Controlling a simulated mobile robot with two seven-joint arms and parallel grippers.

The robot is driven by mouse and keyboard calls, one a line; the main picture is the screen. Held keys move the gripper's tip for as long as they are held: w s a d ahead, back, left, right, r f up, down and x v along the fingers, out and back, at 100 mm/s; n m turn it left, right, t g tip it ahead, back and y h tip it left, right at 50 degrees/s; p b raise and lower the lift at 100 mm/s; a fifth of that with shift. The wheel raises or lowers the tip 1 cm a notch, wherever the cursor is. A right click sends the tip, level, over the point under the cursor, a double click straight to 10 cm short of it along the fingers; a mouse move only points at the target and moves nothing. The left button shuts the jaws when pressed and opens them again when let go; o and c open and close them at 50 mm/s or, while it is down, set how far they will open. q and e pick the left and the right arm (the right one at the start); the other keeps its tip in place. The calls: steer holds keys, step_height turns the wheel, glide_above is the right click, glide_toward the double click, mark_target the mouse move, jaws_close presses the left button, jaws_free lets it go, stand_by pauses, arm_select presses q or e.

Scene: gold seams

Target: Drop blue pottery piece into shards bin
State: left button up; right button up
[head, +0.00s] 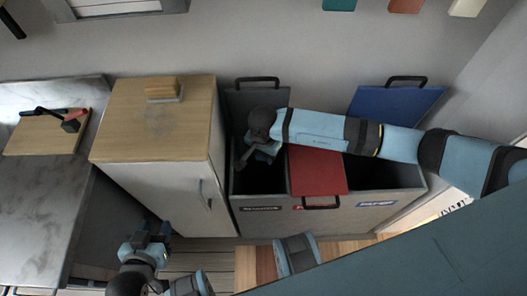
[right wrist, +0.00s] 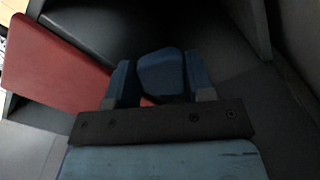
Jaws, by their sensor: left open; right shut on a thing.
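The blue pottery piece (right wrist: 160,72) is held between the fingers of my right gripper (right wrist: 158,85) in the right wrist view. In the head view my right gripper (head: 258,156) reaches down at the open left compartment, the shards bin (head: 262,180), of a grey three-part bin unit; its label is hard to read. The piece is not clear in the head view, as my wrist and gripper cover it. Dark compartment walls surround the gripper in the right wrist view. My left gripper (head: 150,232) is open and empty, low in front of the cabinet.
A red lid (head: 318,170) covers the middle compartment, beside my right gripper. The right compartment has its blue lid (head: 398,106) raised. A wood-topped cabinet (head: 120,130) stands left of the bins. A board with tools (head: 42,135) lies on the far-left counter.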

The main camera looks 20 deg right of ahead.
steer(key=o, duration=1)
arm_select(q)
steer(key=shift+s+r+p, duration=0.1)
steer(key=shift+r+p, duration=0.05)
steer(key=shift+p, duration=0.55)
arm_select(e)
step_height(320, 180, up, 14)
steer(key=shift+f, duration=0.1)
